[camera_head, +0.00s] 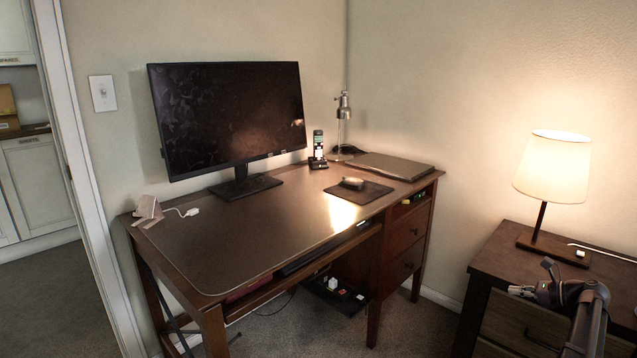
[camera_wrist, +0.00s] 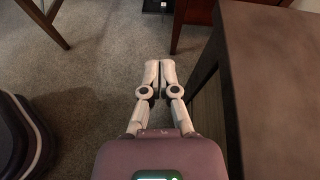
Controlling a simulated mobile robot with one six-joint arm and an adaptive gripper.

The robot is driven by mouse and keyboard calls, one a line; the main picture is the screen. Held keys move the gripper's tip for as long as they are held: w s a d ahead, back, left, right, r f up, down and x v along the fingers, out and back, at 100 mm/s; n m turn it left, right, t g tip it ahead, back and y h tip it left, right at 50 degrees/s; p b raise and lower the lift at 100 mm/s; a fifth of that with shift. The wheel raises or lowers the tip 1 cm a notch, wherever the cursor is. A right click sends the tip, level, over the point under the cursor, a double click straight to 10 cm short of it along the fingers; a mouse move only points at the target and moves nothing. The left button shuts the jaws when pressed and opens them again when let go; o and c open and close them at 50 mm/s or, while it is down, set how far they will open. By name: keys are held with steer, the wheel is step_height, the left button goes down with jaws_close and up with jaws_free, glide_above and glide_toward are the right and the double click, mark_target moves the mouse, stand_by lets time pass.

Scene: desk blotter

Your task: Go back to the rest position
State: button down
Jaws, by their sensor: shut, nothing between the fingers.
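My gripper (camera_wrist: 159,75) is shut and empty in the wrist view, with its two pale fingers together above the carpet. In the head view my gripper (camera_head: 515,291) shows at the lower right, in front of the nightstand (camera_head: 490,262). The desk (camera_head: 230,245) stands to the left in the head view, apart from my gripper. The desk blotter (camera_head: 260,225) covers its top.
A lit lamp (camera_head: 552,165) stands on the nightstand, whose dark top (camera_wrist: 265,80) is close right of my gripper in the wrist view. The desk holds a monitor (camera_head: 230,115), a phone (camera_head: 318,150), a mouse (camera_head: 352,183) and a laptop (camera_head: 390,166). Carpet (camera_wrist: 85,85) is clear left of the fingers.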

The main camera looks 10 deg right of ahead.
steer(key=w+a+f+n+g+h, duration=0.1)
steer(key=a+f+n+g, duration=0.2)
steer(key=a, duration=0.7)
steer(key=w+a+f+n+g, duration=0.15)
steer(key=a+n, duration=0.35)
steer(key=a, duration=0.5)
steer(key=a+f+n+g+h, duration=0.1)
steer(key=a+f+n+g, duration=0.25)
steer(key=a, duration=0.65)
steer(key=s+a+f+n+g+h, duration=0.1)
steer(key=s+a+n+h, duration=0.1)
steer(key=s+a+n, duration=0.4)
steer(key=s+a+f+n+g+h, duration=0.1)
steer(key=s+a+n+h, duration=0.2)
steer(key=a, duration=0.5)
steer(key=s+a+f+n+g+h, duration=0.1)
steer(key=s+a+f+n+h, duration=0.15)
steer(key=a+n, duration=0.45)
step_height(320, 180, up, 39)
steer(key=p, duration=3.8)
steer(key=shift+y, duration=0.35)
